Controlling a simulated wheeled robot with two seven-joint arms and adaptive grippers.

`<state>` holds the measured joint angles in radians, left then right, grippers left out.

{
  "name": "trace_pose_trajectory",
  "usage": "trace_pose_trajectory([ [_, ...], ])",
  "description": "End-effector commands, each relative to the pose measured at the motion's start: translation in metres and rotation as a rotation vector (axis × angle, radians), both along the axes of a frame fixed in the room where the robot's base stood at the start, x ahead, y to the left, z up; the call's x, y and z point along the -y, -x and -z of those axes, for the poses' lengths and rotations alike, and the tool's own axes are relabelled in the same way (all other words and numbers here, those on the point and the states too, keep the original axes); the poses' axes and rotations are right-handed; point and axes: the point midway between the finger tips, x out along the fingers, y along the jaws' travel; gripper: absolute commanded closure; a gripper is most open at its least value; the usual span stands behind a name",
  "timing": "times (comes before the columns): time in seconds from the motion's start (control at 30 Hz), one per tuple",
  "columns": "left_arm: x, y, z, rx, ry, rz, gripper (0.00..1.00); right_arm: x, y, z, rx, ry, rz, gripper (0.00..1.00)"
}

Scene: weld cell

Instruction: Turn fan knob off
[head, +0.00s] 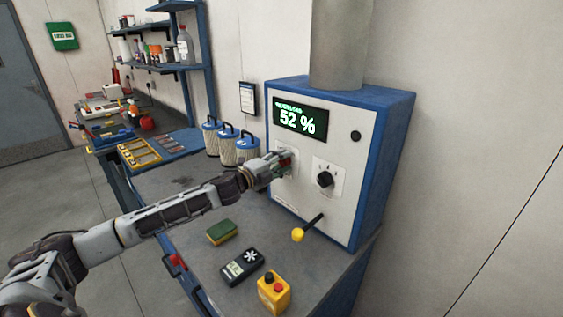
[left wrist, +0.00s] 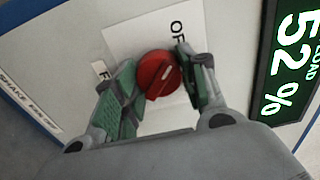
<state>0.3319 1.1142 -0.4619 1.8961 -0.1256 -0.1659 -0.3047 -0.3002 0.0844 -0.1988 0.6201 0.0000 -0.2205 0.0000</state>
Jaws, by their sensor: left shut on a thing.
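In the head view my left gripper (head: 284,161) covers most of this knob. A black knob (head: 325,179) on its own plate stands to the right, untouched. Which knob is labelled for the fan cannot be read. My right gripper is not in view.
The cabinet's display (head: 300,121) reads 52 %. A yellow-tipped lever (head: 298,235) juts out below the knobs. On the bench lie a sponge (head: 222,232), a black meter (head: 242,267) and a yellow button box (head: 273,292). Filter cartridges (head: 247,148) stand left of the cabinet.

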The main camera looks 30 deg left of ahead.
Motion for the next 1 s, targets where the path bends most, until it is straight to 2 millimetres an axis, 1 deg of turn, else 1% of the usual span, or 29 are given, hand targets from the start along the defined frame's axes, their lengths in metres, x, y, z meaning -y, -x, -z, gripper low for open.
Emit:
trace_pose_trajectory([
  [0.37,-0.0011,-0.0004,0.0003,-0.003,0.005,-0.003,0.82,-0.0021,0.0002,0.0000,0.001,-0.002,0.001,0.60],
  [0.4,-0.0011,-0.0004,0.0003,-0.003,0.005,-0.003,0.53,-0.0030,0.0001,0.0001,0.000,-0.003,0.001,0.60],
  [0.53,-0.0008,-0.0003,0.0003,-0.003,0.004,-0.002,0.36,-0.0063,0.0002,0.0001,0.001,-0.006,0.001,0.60],
  [0.77,-0.0003,-0.0001,0.0002,-0.002,0.005,-0.001,0.36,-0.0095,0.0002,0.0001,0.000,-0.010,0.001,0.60],
  [0.87,-0.0002,0.0000,0.0002,-0.002,0.005,-0.001,0.36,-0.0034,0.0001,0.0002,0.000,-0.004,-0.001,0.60],
  [1.0,-0.0005,0.0009,0.0003,-0.002,0.005,0.000,0.36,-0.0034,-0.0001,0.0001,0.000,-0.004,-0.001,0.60],
])
